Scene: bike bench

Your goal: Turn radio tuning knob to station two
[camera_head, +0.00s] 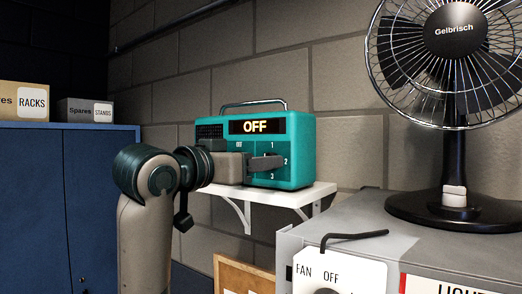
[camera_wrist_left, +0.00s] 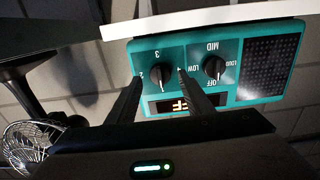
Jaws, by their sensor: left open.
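The teal radio (camera_head: 298,135) stands on a white wall shelf; its display (camera_head: 257,126) reads OFF. My left gripper (camera_head: 264,163) is at its front, hiding most of the tuning knob among the marks 1, 2 and 3. In the left wrist view the radio (camera_wrist_left: 235,103) appears upside down. There the black tuning knob (camera_wrist_left: 162,74) lies between the two open fingers of my left gripper (camera_wrist_left: 159,76), one on each side; contact cannot be told. The volume knob (camera_wrist_left: 214,68), marked OFF, LOW, MID and LOUD, is beside it, clear of the fingers. My right gripper is out of view.
The white shelf (camera_head: 305,197) is under the radio. A black fan (camera_head: 455,120) stands on a grey cabinet (camera_head: 365,220) at right, with a FAN switch plate (camera_head: 345,268) on its front. A blue cabinet (camera_head: 60,200) with two boxes is at left.

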